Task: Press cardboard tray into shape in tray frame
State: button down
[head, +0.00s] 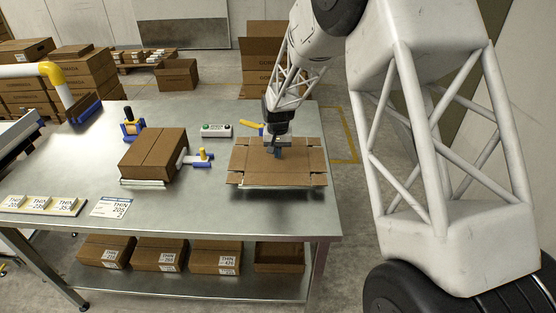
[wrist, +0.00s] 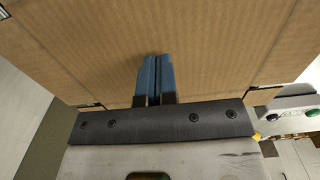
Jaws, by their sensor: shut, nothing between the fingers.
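The cardboard tray (head: 255,163) is a flat brown blank with its edge flaps out, at the right side of the steel table. It covers most of the tray frame, which I cannot make out clearly beneath it. My gripper (head: 278,150) is shut and empty, over the middle of the cardboard. In the wrist view the blue fingers (wrist: 158,75) are together and point at the corrugated cardboard (wrist: 230,50), which fills most of the picture. I cannot tell whether the fingertips touch it. Dark slots show at the cardboard's edges.
A closed carton (head: 152,150) stands left of the tray, with a blue-and-white clamp (head: 195,159) beside it. A button box (head: 216,130) sits behind. Labelled cards (head: 40,205) lie at the table's front left. Cartons (head: 215,257) line the lower shelf. The table's middle front is clear.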

aim_at(278, 161)
jog(key=shift+f, duration=2.25)
jog(key=shift+r, duration=0.1)
jog(key=shift+r, duration=5.45)
